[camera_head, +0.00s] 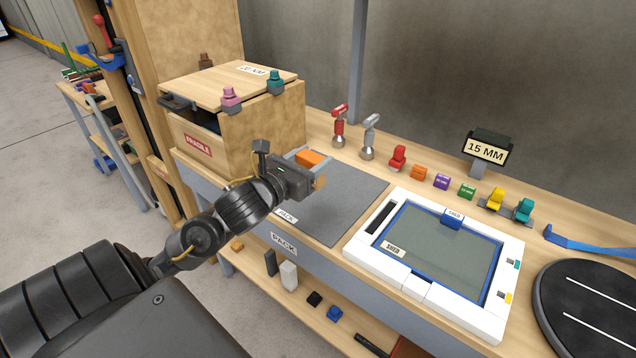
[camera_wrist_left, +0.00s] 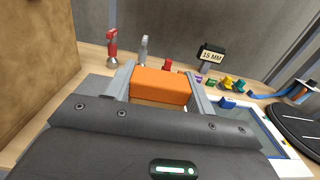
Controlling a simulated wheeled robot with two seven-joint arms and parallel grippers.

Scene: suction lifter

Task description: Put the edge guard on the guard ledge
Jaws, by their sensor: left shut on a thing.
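My left gripper (camera_head: 311,164) is shut on an orange block (camera_head: 311,157), which I take to be the edge guard. In the left wrist view the orange block (camera_wrist_left: 160,86) sits between the two grey fingers, with its smooth long face towards the camera. The gripper holds it above the grey mat, just right of the wooden crate (camera_head: 262,130). I cannot pick out a part clearly marked as the guard ledge. My right gripper is not in view.
The crate has a lid marked 20 MM (camera_head: 252,70) and coloured clamps. A red lifter (camera_head: 339,125), a grey lifter (camera_head: 370,135) and several small coloured pieces line the back. A 15 MM sign (camera_head: 486,150), a white-framed tray (camera_head: 361,249) and a black turntable (camera_head: 590,305) stand right.

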